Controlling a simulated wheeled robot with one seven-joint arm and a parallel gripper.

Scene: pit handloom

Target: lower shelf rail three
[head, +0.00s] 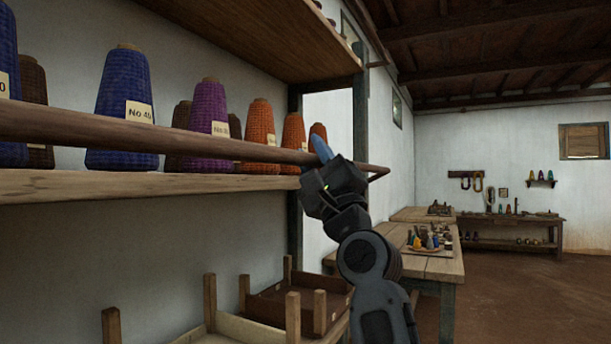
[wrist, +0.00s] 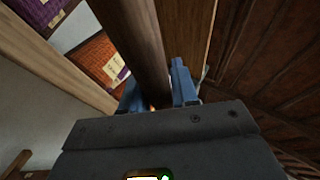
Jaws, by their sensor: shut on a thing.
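A long round wooden rail (head: 130,132) runs across the front of the shelf (head: 120,184) in the head view, in front of a row of thread cones. My gripper (head: 318,158) is at the rail's right part, with a blue fingertip showing above it. In the wrist view the rail (wrist: 135,40) passes between the two blue fingers of my gripper (wrist: 158,95), which is shut on it. A bent dark piece (head: 379,173) shows at the rail's right end. The far finger is mostly hidden in the head view.
Blue cones (head: 125,100), a purple cone (head: 208,108) and orange cones (head: 260,122) stand on the shelf behind the rail. An upper shelf (head: 260,40) is above. Wooden crates (head: 300,300) are below. A work table (head: 430,265) stands to the right, with open floor beyond.

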